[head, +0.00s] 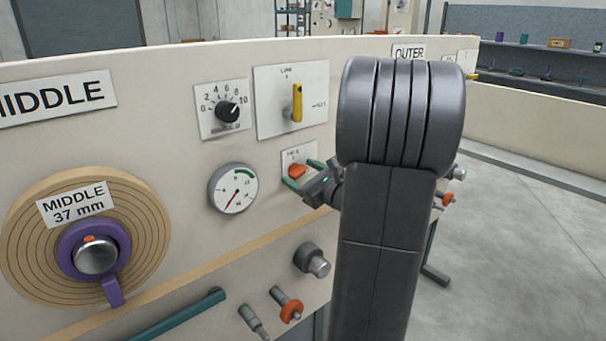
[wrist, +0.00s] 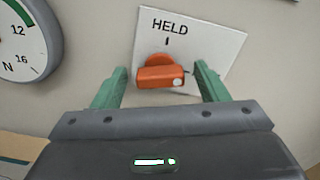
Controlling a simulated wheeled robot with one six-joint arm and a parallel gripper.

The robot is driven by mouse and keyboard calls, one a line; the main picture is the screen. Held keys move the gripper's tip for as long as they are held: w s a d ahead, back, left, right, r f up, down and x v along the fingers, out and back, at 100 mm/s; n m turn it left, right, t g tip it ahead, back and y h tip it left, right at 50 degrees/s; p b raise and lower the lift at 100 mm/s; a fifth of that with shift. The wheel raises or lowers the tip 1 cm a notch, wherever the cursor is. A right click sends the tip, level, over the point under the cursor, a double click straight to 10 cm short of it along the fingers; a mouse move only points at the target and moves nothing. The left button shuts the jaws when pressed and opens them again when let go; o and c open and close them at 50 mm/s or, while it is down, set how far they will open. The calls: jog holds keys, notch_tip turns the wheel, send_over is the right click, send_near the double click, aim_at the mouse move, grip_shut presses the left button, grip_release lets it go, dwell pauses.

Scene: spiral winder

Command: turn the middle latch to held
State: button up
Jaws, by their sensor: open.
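The middle latch is a small orange knob (wrist: 160,76) on a white plate (wrist: 205,40) marked HELD at the top. Its bar lies roughly level, with a pale dot at its right end, so it does not line up with the HELD mark above it. In the head view the latch (head: 297,171) sits right of the gauge, partly covered by my gripper. My gripper (wrist: 160,70) is open, its green fingers apart on the left and right of the knob. A gap shows on both sides. Contact cannot be told.
A round gauge (head: 233,188) is just left of the latch. Above are a black dial (head: 228,112) and a yellow lever (head: 297,102). A purple-hubbed disc (head: 150,235) is at left. Grey and orange knobs (head: 291,310) stick out below. My arm hides the panel's right part.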

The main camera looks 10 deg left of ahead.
jog(key=c, duration=1)
jog(key=shift+f, duration=0.1)
jog(key=shift+b, duration=0.4)
jog(key=n+b, duration=1.4)
jog(key=b, duration=0.7)
jog(key=shift+s+f, duration=0.1)
jog(key=shift+f, duration=0.05)
jog(key=shift+n, duration=0.3)
